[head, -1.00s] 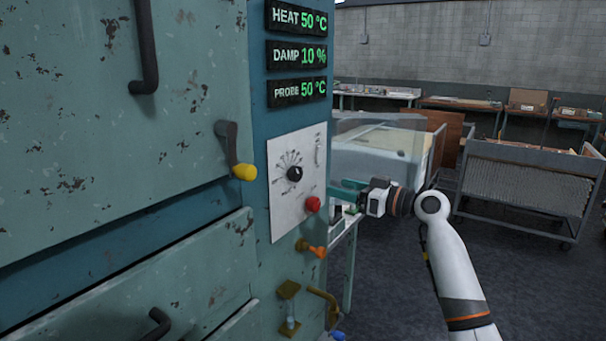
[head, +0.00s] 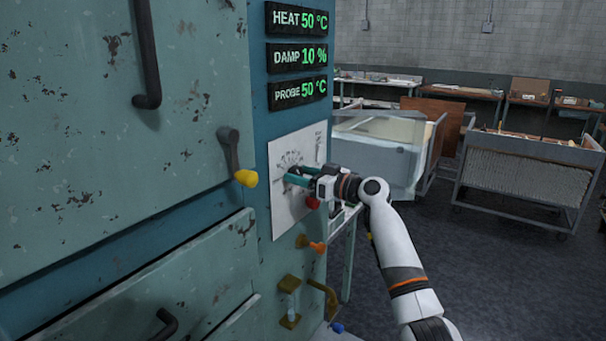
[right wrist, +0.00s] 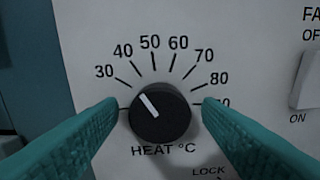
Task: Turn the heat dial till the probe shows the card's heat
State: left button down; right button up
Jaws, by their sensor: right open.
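The black heat dial (right wrist: 160,114) sits on a white panel (head: 284,218). Its white pointer leans up and left, roughly toward the 40 mark. My right gripper (head: 291,179) is open at the panel. Its teal fingers (right wrist: 160,125) stand on either side of the dial, with visible gaps; they hide the dial in the head view. The heat readout (head: 300,20) shows 50 °C. The probe readout (head: 300,92) shows 50 °C. I see no card. My left gripper is not in view.
The damp readout (head: 300,56) shows 10 %. A red knob (head: 312,203) sits just below my right gripper. A yellow-tipped lever (head: 245,178) and an orange knob (head: 317,247) are nearby. A fan switch (right wrist: 306,80) is right of the dial. Carts stand behind; floor at right is clear.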

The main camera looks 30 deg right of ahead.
jog(key=shift+c, duration=0.3)
jog(key=c, duration=0.9)
jog(key=shift+m+b, duration=0.8)
jog(key=shift+m, duration=1.8)
jog(key=o, duration=1)
jog(key=shift+c, duration=0.2)
